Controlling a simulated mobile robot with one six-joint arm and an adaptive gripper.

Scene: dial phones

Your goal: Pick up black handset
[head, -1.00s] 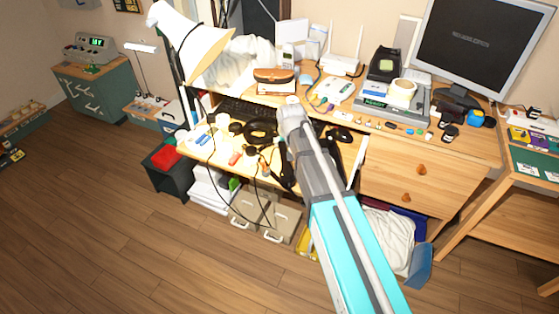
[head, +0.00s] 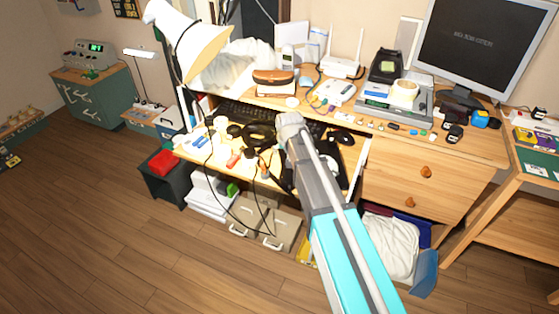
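A black object (head: 331,166), which may be the phone with the black handset, lies on the pulled-out desk tray (head: 350,147). My arm covers its left part, so I cannot make out the handset's full shape. More black pieces and cords (head: 258,132) lie to its left. My arm reaches up from the bottom right over the tray. The white end of the arm shows above the tray's middle, left of the black object. The fingers of my gripper are hidden behind the arm, and I cannot see whether they hold anything.
A black keyboard (head: 243,110) lies behind the tray clutter. A white lamp (head: 205,52) leans over the left side. A monitor (head: 480,45), a grey device (head: 395,100) and small items crowd the desk top. Drawers (head: 420,180) are at the right. The floor (head: 110,220) in front is clear.

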